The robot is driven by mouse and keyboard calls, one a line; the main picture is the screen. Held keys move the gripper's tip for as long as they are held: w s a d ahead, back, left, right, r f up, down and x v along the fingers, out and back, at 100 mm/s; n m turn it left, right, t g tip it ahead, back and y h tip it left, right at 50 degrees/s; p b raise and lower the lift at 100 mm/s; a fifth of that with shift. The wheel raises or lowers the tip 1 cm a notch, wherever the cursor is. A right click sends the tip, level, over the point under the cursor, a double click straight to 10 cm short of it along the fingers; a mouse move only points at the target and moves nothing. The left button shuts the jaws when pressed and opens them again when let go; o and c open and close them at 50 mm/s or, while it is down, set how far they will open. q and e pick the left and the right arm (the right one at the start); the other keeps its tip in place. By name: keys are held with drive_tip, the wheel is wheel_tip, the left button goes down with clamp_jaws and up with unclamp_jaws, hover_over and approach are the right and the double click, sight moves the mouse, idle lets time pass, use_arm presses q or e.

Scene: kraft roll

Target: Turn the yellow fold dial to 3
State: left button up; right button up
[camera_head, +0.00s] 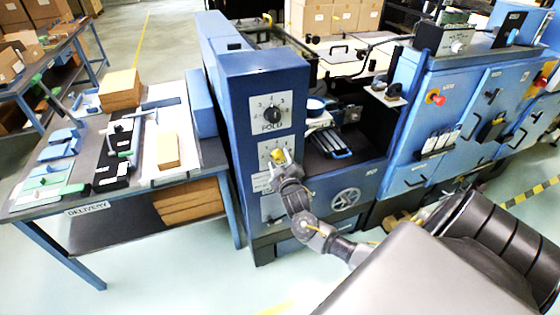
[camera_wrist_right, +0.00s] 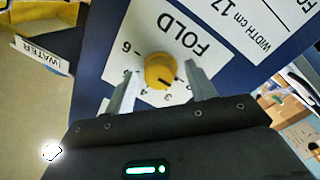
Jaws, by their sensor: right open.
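The yellow fold dial (camera_wrist_right: 160,72) sits on a white plate marked FOLD (camera_wrist_right: 187,37) in the right wrist view, where the lettering is upside down. Digits ring the dial, with a 6 at its upper left and small digits below it. A dark mark on the dial points to the lower right; I cannot tell the exact digit. My left gripper is out of view.
A black dial (camera_head: 273,115) on its own plate is above on the blue cabinet (camera_head: 262,72). A silver handwheel (camera_head: 346,199) is at the lower right. The delivery table (camera_head: 120,208) stands left.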

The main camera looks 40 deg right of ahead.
drive_tip(key=shift+c, duration=0.4)
drive_tip(key=c, duration=0.9)
drive_tip(key=shift+m, duration=0.4)
drive_tip(key=m+p, duration=0.1)
drive_tip(key=m, duration=0.2)
drive_tip(key=shift+r+m, duration=0.15)
drive_tip(key=shift+m, duration=0.15)
drive_tip(key=shift+m+g+y+p, duration=0.3)
drive_tip(key=shift+m, duration=1.9)
